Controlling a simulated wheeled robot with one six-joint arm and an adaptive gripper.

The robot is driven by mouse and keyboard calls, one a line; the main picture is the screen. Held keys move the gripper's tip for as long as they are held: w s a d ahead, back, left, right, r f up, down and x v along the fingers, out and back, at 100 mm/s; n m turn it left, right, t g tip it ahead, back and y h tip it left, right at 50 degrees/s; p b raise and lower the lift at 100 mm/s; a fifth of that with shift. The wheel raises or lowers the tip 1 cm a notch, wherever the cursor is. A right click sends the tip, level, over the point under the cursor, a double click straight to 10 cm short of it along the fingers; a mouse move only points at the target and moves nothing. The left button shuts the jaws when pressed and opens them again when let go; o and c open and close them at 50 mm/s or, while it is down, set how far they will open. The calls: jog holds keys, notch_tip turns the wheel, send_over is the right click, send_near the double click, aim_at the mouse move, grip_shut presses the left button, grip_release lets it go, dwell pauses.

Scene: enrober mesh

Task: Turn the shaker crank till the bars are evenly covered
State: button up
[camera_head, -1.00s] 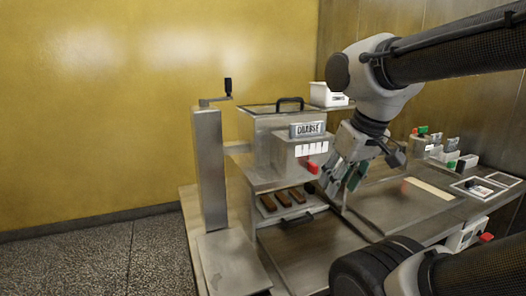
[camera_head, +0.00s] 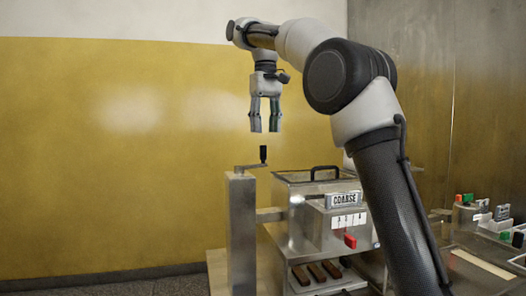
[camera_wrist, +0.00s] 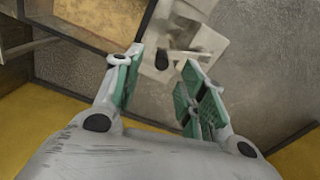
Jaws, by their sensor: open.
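The shaker crank (camera_head: 255,168) is a grey arm with an upright black handle (camera_head: 263,154), on top of a tall grey post (camera_head: 241,225) left of the machine. My gripper (camera_head: 265,130) points down just above the handle, open and empty. In the wrist view, the black handle (camera_wrist: 161,60) shows from above between the spread green-padded fingers, apart from both. The shaker box (camera_head: 300,210) bears a sign (camera_head: 344,199) reading COARSE. Several brown bars (camera_head: 317,271) lie on the shelf below it; their covering is too small to judge.
A red knob (camera_head: 350,240) sits on the box front, and a black lid handle (camera_head: 326,171) on top. Small coloured items (camera_head: 465,199) stand on the counter at right. The yellow wall (camera_head: 110,150) is behind; space left of the post is clear.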

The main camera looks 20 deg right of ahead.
aim_at(263, 160)
jog(key=shift+w+a, duration=0.25)
jog(key=shift+a, duration=0.05)
jog(key=shift+f, duration=0.15)
notch_tip(263, 160, down, 7)
jog(key=shift+f, duration=0.2)
grip_shut()
